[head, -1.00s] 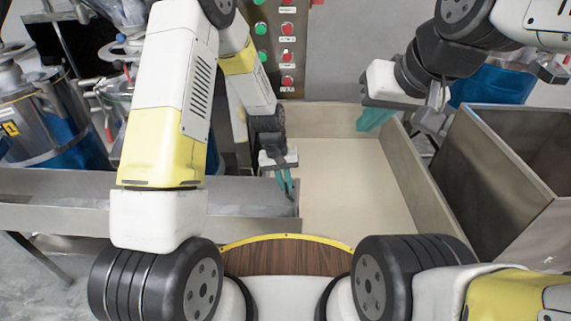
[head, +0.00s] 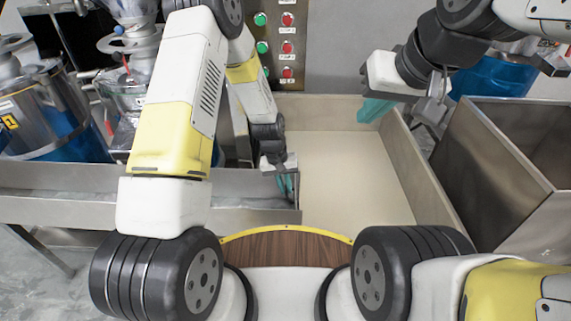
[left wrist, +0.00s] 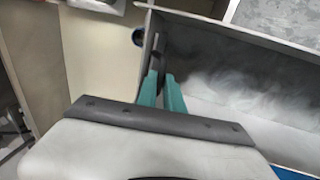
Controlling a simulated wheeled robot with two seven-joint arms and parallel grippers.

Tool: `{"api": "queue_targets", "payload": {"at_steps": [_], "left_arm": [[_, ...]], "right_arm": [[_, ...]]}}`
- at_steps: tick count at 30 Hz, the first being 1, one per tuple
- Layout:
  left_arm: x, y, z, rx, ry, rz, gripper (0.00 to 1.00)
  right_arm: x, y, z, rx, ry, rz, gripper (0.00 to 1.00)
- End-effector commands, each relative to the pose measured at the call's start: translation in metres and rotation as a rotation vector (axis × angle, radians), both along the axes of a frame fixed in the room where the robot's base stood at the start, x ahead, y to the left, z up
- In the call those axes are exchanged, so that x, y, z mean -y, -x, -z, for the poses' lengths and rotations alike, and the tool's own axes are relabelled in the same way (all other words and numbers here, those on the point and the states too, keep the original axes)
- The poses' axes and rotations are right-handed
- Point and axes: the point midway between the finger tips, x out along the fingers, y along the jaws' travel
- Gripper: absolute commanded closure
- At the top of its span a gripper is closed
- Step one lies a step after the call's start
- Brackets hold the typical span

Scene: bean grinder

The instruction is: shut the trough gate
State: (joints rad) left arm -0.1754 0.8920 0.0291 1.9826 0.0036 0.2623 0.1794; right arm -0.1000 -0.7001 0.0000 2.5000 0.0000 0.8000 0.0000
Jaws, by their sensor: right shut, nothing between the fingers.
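The metal trough (head: 60,208) runs in from the left in the head view, and its right end lies beside the pale bin. My left gripper (head: 288,185) is at that end, fingers pointing down. In the left wrist view its teal fingers (left wrist: 160,80) straddle or lie against a thin dark upright piece (left wrist: 157,52) by the trough's end wall, seemingly part of the gate. I cannot tell whether they grip it. The gate's position is mostly hidden by the gripper. My right gripper (head: 375,109) is shut and empty above the pale bin's far right side.
The pale shallow bin (head: 345,180) is empty in the middle. A tall metal hopper (head: 500,165) stands at right. A button panel (head: 275,45) is at the back, and metal machines with blue parts (head: 45,110) stand behind the trough. A blue drum (head: 495,80) is at back right.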

Motion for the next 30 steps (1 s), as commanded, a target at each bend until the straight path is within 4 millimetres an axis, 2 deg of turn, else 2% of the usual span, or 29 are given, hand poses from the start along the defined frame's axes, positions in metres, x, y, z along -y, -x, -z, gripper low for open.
{"api": "queue_targets", "payload": {"at_steps": [1,3,14,20,30], "left_arm": [[-0.001,0.001,0.002,-0.003,-0.002,0.000,0.80],[-0.001,0.001,0.002,-0.003,-0.002,0.000,0.68],[0.000,0.000,-0.005,-0.001,0.000,0.000,0.68],[0.000,0.000,-0.033,0.003,0.000,-0.001,0.68],[-0.009,-0.001,-0.101,0.003,0.000,-0.002,0.68]], "right_arm": [[0.000,0.000,0.000,0.000,0.000,0.000,1.00],[0.000,0.000,0.000,0.000,0.000,0.000,1.00],[0.000,0.000,0.000,0.000,0.000,0.000,1.00],[0.000,0.000,0.000,0.000,0.000,0.000,1.00],[0.000,0.000,0.000,0.000,0.000,0.000,1.00]]}}
